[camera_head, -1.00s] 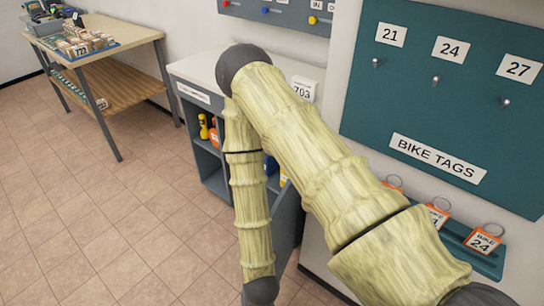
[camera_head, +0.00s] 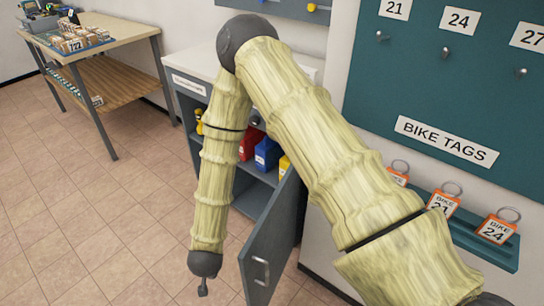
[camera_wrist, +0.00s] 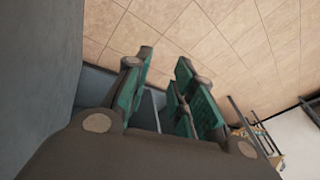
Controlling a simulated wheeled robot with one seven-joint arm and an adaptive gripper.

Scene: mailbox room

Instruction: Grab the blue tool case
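The blue tool case (camera_head: 267,153) stands in the open grey cabinet (camera_head: 251,199), between a red case (camera_head: 248,144) and a yellow case (camera_head: 284,166). My forearm partly covers the cabinet's opening in the head view. In the wrist view my gripper (camera_wrist: 165,62) has its teal-padded fingers apart, with nothing seen between them but floor and a grey-blue surface. In the head view only a small dark part shows below my wrist, in front of the cabinet and lower than the cases. The blue case is not recognisable in the wrist view.
The cabinet door (camera_head: 270,245) with its handle stands open toward me, right of my wrist. A workbench (camera_head: 110,50) with boxes stands at the back left. A bike tag board (camera_head: 455,80) and tag shelf (camera_head: 470,235) are at the right. Floor at left is clear.

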